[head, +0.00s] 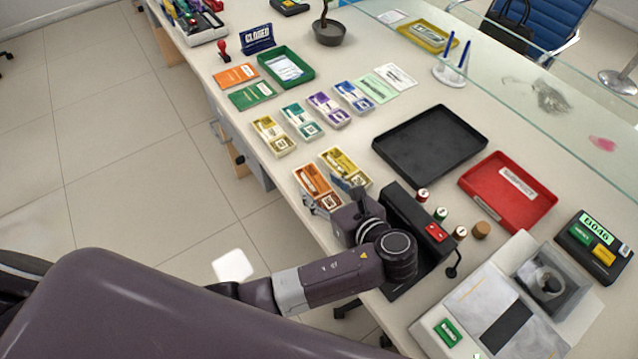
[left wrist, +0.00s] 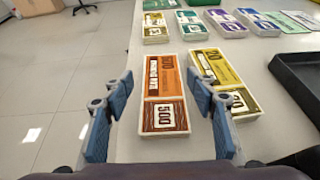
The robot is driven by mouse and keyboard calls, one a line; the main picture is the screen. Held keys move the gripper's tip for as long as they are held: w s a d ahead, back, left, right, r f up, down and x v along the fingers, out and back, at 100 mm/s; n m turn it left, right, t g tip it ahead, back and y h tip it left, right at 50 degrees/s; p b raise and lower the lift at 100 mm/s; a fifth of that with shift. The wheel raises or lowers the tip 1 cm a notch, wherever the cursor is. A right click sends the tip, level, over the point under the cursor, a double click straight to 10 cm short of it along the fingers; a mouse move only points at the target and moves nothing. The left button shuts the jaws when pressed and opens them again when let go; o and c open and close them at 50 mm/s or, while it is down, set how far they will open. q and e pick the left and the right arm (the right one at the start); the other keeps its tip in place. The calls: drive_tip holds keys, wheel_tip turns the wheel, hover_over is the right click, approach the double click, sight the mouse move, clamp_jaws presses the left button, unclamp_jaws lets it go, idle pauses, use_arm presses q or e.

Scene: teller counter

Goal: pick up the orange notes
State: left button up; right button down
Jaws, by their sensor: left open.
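The orange notes (head: 311,181) are a banded stack lying flat near the counter's front edge in the head view. In the left wrist view, the orange notes (left wrist: 163,82) lie between my fingers, with "500" on the near end. My left gripper (head: 328,195) is open over the near end of the stack, one blue-padded finger on each side. It also shows in the left wrist view (left wrist: 158,92). I see no clear contact with the notes. My right gripper is not in view.
Yellow notes (left wrist: 226,78) lie close on the right of the orange stack, near my right-hand finger. More note stacks lie farther back. A black tray (head: 432,112), a red tray (head: 540,205) and a black device (head: 428,228) stand to the right. Floor lies left of the counter.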

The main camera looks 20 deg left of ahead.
sight(312, 179)
use_arm(q)
drive_tip(key=x, duration=0.4)
drive_tip(key=shift+d+f, duration=0.2)
drive_tip(key=shift+w+a+f, duration=0.3)
drive_tip(key=shift+w+a, duration=0.1)
drive_tip(key=shift+a, duration=0.1)
drive_tip(key=c, duration=0.8)
drive_tip(key=shift+c, duration=0.9)
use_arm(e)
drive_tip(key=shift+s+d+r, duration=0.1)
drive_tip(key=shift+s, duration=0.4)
use_arm(q)
drive_tip(key=shift+r, duration=0.1)
